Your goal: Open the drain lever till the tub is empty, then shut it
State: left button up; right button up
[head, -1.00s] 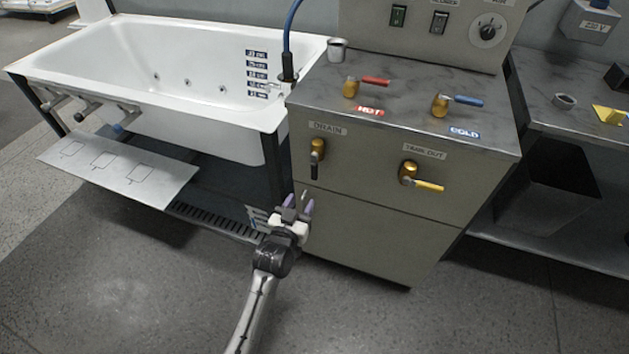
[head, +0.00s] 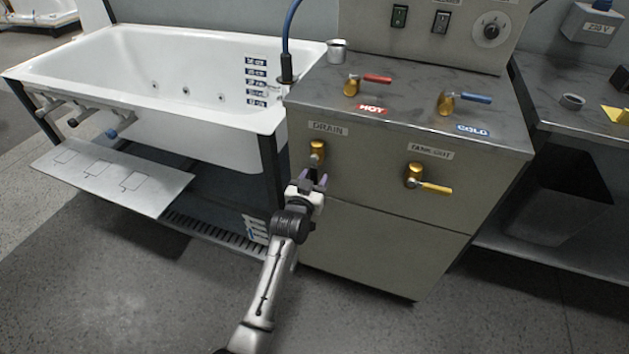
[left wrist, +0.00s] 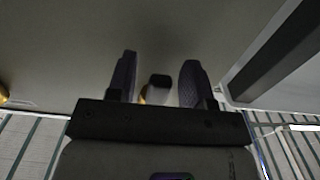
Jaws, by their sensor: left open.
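The drain valve (head: 317,153) is a brass body under the DRAIN label on the grey cabinet front. Its black lever is mostly hidden behind my left gripper (head: 310,182) in the head view. In the left wrist view the dark lever end (left wrist: 159,81) shows between the two purple fingers of my left gripper (left wrist: 157,76). The fingers are open, with gaps on both sides of the lever. The white tub (head: 190,60) stands left of the cabinet; I make out no clear water surface inside it. My right gripper is out of view.
The yellow-handled TANK OUT valve (head: 415,177) is right of the drain. Red HOT (head: 352,84) and blue COLD (head: 446,102) valves sit on the cabinet top (head: 405,90). A metal cup (head: 337,52) stands there. A sloping panel (head: 110,176) juts from the tub's front.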

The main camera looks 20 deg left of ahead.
pick_arm(q)
jog(key=shift+c, duration=0.3)
grip_shut()
